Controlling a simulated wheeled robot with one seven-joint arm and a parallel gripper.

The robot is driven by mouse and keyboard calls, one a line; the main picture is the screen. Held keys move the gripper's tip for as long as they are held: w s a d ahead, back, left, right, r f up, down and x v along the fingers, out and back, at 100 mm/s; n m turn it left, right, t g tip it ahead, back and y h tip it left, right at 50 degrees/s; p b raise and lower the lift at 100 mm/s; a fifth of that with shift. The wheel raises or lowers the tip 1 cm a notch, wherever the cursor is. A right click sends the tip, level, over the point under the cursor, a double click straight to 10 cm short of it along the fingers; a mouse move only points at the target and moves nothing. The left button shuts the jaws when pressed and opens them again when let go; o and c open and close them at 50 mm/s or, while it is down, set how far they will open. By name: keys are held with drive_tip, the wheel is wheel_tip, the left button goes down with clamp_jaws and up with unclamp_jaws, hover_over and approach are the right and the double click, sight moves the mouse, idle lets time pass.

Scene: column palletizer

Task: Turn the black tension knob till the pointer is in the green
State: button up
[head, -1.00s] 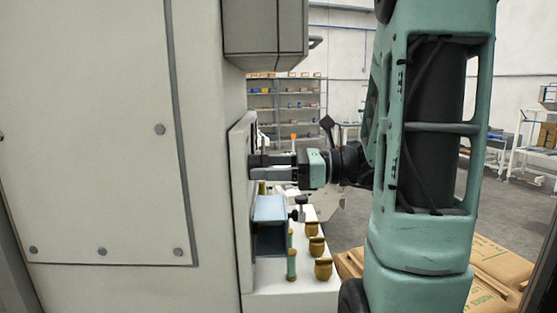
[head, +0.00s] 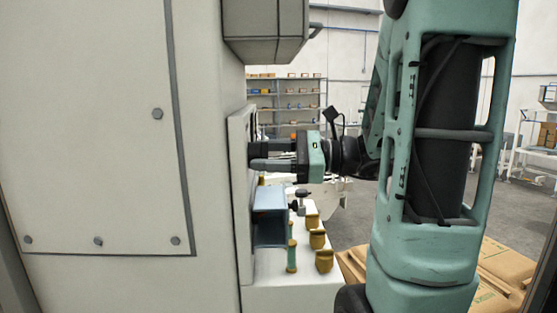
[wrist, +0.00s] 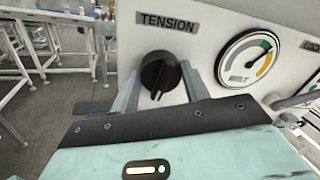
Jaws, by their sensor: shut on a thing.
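The black tension knob (wrist: 160,76) is on a pale panel under the label TENSION (wrist: 168,22) in the wrist view. My gripper (wrist: 161,72) is shut on the knob, with one grey finger on each side of it. A round gauge (wrist: 248,58) with green and yellow arcs sits right of the knob. Its dark pointer is too small to read surely against the arcs. In the head view my gripper (head: 255,156) reaches left to the panel edge (head: 241,200), where the knob and gauge face are hidden.
A large pale cabinet (head: 90,130) fills the left. A grey box (head: 264,35) juts out above my gripper. A blue-grey bracket (head: 269,225) and several brass knobs (head: 324,261) are below it. Cardboard (head: 495,265) lies at lower right.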

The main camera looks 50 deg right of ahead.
drive_tip(key=shift+a+n, duration=0.1)
drive_tip(key=shift+n, duration=0.2)
drive_tip(key=o, duration=0.7)
drive_tip(key=shift+o, duration=1.4)
drive_tip(key=shift+s+a, duration=0.1)
drive_tip(key=shift+s, duration=0.05)
drive_tip(key=b+v, duration=0.3)
drive_tip(key=v, duration=0.9)
